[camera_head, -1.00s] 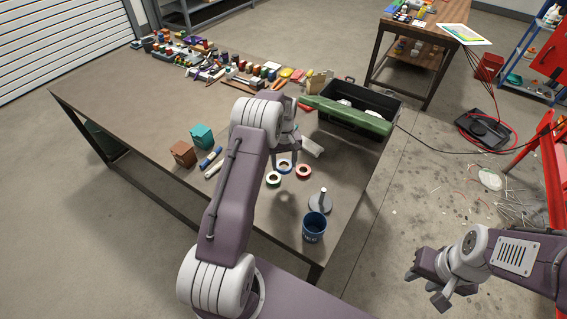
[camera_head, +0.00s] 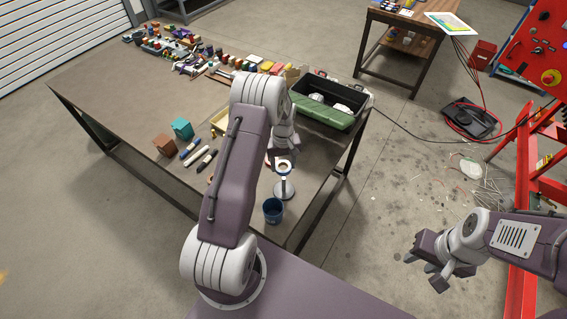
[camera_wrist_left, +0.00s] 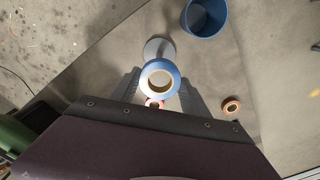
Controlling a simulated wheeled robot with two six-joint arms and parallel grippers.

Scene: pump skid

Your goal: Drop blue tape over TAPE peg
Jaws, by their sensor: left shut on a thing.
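My left gripper (camera_head: 283,158) is shut on the blue tape roll (camera_wrist_left: 177,82), which also shows in the head view as a small ring. Its two fingers flank the roll in the left wrist view. The TAPE peg (camera_head: 284,189) is a short post on a round grey base on the table. In the head view the roll appears at the top of the post. In the wrist view the peg's base (camera_wrist_left: 158,44) lies partly behind the roll. I cannot tell whether the roll is around the post. My right gripper (camera_head: 428,272) is open and empty, off the table.
A blue cup (camera_head: 272,211) stands near the peg; it also shows in the wrist view (camera_wrist_left: 206,18).

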